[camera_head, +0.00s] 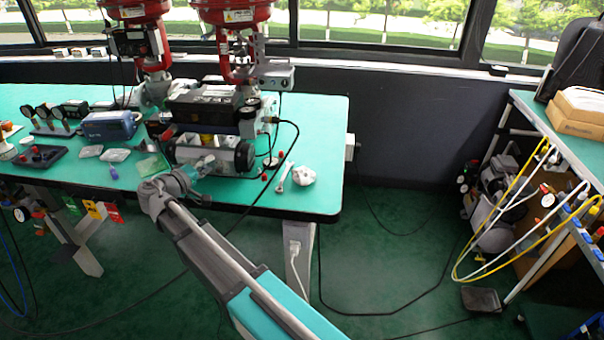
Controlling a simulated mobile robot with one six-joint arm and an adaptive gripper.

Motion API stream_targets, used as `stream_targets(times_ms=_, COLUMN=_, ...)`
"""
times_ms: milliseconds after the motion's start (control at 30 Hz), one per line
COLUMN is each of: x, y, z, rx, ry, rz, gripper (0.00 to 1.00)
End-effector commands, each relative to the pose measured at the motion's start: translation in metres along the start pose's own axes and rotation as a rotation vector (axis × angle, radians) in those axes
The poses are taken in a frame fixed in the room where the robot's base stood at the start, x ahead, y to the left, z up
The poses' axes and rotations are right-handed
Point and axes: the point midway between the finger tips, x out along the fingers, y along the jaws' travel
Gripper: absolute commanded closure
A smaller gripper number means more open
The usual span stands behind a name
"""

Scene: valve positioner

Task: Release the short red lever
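My arm reaches from the bottom of the view to the front of the green bench (320,185). My gripper (206,164) is at the front left of the silver cylinder unit (222,153), below the black positioner box (203,107). The fingers are too small to show whether they are open or shut, or touch anything. I cannot make out a short red lever for certain; one may be hidden by my gripper. A small red part (265,176) shows at the right of the cylinder unit, near a black cable.
Two red valve actuators (235,12) stand behind. A blue device (110,125) and gauges (43,113) are at left. A black cable loops beside my gripper.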

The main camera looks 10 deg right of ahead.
Motion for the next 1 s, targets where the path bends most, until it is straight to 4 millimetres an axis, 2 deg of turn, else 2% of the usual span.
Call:
stream_targets(times_ms=433, x=-0.002, y=-0.007, z=0.0, rx=0.318, ry=-0.002, rz=-0.136, gripper=0.5)
stream_targets(times_ms=1000, x=-0.085, y=0.004, z=0.001, rx=0.308, ry=0.001, rz=-0.132, gripper=0.5)
